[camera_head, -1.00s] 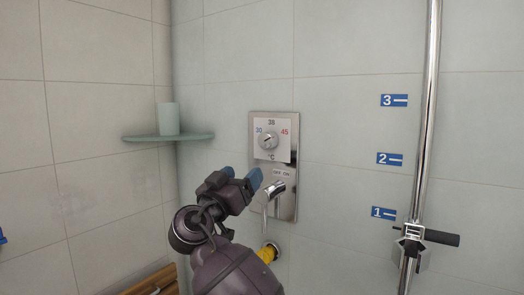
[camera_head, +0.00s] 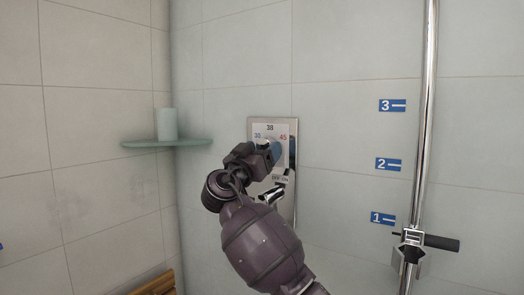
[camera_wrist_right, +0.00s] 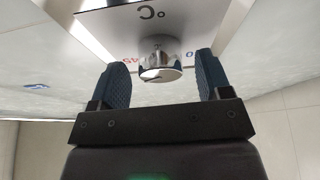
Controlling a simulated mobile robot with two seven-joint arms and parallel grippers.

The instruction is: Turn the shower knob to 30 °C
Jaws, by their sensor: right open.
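The shower panel (camera_head: 285,126) is a metal plate on the wall with a white dial face marked 30, 38 and 45. Its round chrome knob (camera_wrist_right: 160,66) shows in the right wrist view, between my two blue fingers and a little beyond them. In the head view my gripper covers most of the knob. My right gripper (camera_head: 270,150) is open in front of the dial; it also shows in the right wrist view (camera_wrist_right: 162,82). No finger visibly touches the knob. A chrome lever (camera_head: 273,194) sits below the dial, partly behind my arm. My left gripper is not in view.
A corner shelf (camera_head: 185,142) with a pale cup (camera_head: 167,124) is on the left. A vertical chrome shower rail (camera_head: 427,120) with a black-handled holder (camera_head: 440,242) stands on the right. Blue number labels (camera_head: 388,164) are on the wall. A wooden item (camera_head: 158,287) is at lower left.

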